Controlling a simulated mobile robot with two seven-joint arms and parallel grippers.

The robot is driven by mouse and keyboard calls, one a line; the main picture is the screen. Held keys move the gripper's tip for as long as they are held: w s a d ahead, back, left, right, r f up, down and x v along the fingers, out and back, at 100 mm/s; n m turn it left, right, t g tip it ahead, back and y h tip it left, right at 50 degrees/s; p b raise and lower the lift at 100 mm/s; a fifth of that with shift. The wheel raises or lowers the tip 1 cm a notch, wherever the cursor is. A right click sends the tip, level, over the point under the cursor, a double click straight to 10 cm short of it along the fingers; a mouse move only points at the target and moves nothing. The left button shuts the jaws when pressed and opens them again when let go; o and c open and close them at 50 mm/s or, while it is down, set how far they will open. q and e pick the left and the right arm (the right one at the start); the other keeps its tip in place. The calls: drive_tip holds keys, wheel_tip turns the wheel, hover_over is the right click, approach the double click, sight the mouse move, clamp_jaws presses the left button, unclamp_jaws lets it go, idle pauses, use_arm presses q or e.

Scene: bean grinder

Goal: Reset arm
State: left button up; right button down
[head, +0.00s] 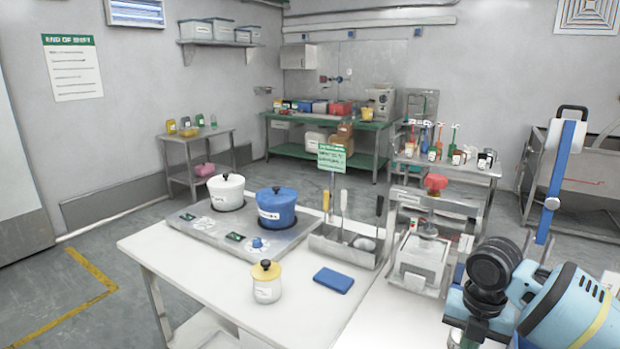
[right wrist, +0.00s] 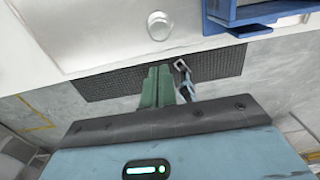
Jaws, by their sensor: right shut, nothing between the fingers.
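The task names only my arm. My right arm comes into the head view at the lower right, with its dark joint and light-blue housing in front of the table's right end; its gripper is not clearly visible there. In the right wrist view the two green fingers of my right gripper (right wrist: 158,86) are together, with nothing between them. They point toward the side of a white surface (right wrist: 110,35) with a round white knob (right wrist: 158,25). My left gripper is in neither view.
The white table (head: 210,270) holds a white pot (head: 226,192), a blue pot (head: 276,212), a yellow-lidded jar (head: 266,284), a blue pad (head: 334,280) and a utensil tray (head: 340,247). A grey machine (head: 420,260) stands near my right arm. A blue-edged object (right wrist: 245,16) and dark grate (right wrist: 105,85) show in the wrist view.

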drive_tip(key=s+a+f+m+t+y, duration=0.1)
drive_tip(key=s+a+f+m+y, duration=0.15)
drive_tip(key=a+f+m, duration=0.35)
drive_tip(key=s+a+f+m+t+y, duration=0.15)
drive_tip(key=s+a+f, duration=0.25)
drive_tip(key=f, duration=0.4)
drive_tip(key=s+a+f+m+t+y, duration=0.1)
drive_tip(key=s+a+f+m+t, duration=0.1)
drive_tip(key=s+a+f+m, duration=0.4)
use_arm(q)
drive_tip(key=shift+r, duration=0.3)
use_arm(e)
drive_tip(key=s+d+f+m+t+h, duration=0.1)
drive_tip(key=s+d+f+m+t, duration=0.1)
drive_tip(key=s+m, duration=0.5)
drive_tip(key=s+d+f+m+t+h, duration=0.2)
drive_tip(key=s+d+f+m, duration=0.3)
drive_tip(key=s, duration=0.8)
drive_tip(key=shift+f+m, duration=0.45)
drive_tip(key=shift+m, duration=0.6)
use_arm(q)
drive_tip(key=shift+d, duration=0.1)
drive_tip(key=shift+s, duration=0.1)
